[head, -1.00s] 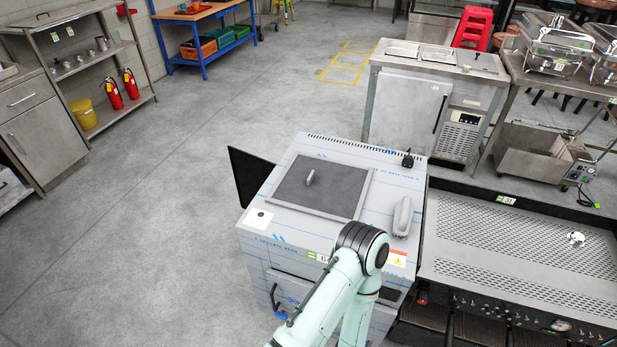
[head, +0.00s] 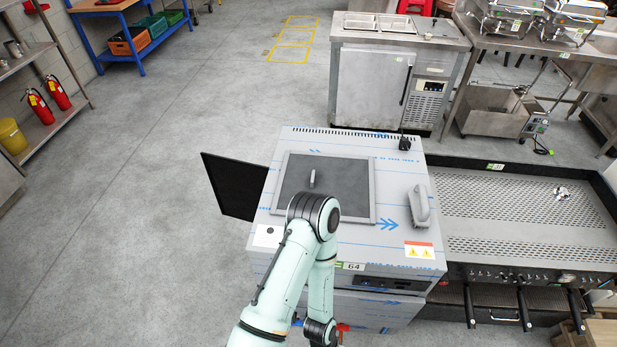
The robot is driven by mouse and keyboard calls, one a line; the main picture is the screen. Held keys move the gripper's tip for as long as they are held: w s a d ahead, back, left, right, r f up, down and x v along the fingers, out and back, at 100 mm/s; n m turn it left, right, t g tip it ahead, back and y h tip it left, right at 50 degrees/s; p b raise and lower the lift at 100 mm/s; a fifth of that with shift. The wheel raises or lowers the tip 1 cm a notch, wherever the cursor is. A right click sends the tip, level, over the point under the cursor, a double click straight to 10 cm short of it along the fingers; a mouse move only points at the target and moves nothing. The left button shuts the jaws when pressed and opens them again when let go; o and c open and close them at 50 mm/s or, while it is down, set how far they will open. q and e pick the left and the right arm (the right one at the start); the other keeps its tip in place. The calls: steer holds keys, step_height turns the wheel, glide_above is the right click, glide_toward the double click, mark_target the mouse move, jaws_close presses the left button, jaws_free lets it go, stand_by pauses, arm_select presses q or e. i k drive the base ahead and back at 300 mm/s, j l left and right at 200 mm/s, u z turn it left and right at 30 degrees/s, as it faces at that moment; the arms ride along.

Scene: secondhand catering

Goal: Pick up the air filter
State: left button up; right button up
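No object in the head view is clearly recognisable as the air filter. A thin black panel (head: 232,186) stands out from the left side of the blue-striped steel machine (head: 395,240); I cannot tell whether it is the filter or a door. A framed dark grey panel (head: 345,182) with a small upright handle lies on the machine's top. One pale green arm of mine is bent in front of the machine, its elbow over the front edge of the top. Its forearm hangs down past the bottom edge, and neither gripper shows.
A grey handle-like piece (head: 419,207) and a small black plug-like item (head: 404,143) are on the machine's top. A perforated steel griddle (head: 520,215) adjoins on the right. A steel cabinet (head: 372,85) stands behind. The floor (head: 130,220) to the left is clear.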

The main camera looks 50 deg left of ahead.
mark_target(350, 179)
steer(key=k+j, duration=0.1)
steer(key=j, duration=0.35)
steer(key=k+j, duration=0.1)
steer(key=j, duration=0.3)
steer(key=k+j, duration=0.1)
steer(key=j, duration=0.35)
steer(key=k+j, duration=0.1)
steer(key=j, duration=0.35)
steer(key=k+j, duration=0.15)
steer(key=j, duration=0.3)
